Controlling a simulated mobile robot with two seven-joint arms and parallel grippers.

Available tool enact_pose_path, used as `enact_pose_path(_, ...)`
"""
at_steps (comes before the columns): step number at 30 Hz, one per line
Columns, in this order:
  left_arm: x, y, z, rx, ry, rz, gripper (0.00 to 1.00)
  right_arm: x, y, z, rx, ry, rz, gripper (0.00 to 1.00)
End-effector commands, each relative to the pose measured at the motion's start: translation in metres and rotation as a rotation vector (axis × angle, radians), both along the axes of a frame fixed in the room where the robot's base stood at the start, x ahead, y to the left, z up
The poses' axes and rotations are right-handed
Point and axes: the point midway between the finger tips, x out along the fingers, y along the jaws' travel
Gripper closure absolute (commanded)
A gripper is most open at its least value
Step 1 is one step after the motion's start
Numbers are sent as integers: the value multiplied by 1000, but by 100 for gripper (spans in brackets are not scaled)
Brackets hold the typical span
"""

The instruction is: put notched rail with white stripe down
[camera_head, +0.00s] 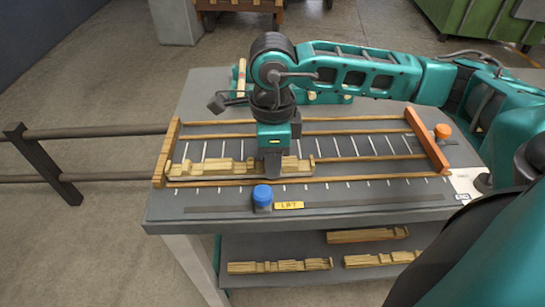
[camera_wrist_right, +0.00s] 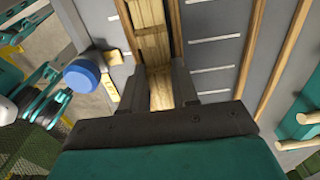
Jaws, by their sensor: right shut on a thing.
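A long notched wooden rail (camera_head: 215,169) lies lengthwise at the front left of the slatted grey fixture (camera_head: 350,147), close along its front wooden strip (camera_head: 380,178). I cannot tell whether it rests on the fixture or hangs just above it. My right gripper (camera_head: 272,172) points down and is shut on the rail near its right end. In the right wrist view the rail (camera_wrist_right: 150,40) runs up from between the fingers (camera_wrist_right: 170,88). I cannot make out a white stripe. My left gripper is not in view.
An orange knob (camera_head: 442,131) stands by the right end bar (camera_head: 427,140). Several notched rails (camera_head: 280,266) lie on the lower shelf. The fixture's right half is clear.

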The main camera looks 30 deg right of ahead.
Motion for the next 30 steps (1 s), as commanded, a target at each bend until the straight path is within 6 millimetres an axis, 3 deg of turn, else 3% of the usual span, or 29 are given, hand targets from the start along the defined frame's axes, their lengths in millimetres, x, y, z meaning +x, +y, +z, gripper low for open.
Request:
enact_pose_path(9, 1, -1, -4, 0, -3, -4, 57, 0, 0, -4, 0, -1, 0, 100)
enact_pose_path(10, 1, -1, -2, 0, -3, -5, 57, 0, 0, -3, -1, -1, -1, 69)
enact_pose_path(17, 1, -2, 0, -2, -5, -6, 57, 0, 0, -2, 0, 0, 0, 47)
enact_pose_path(26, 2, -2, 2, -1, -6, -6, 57, 0, 0, 0, 0, 0, 0, 45)
enact_pose_path(30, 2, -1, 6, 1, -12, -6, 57, 1, 0, 13, 2, -3, 0, 45)
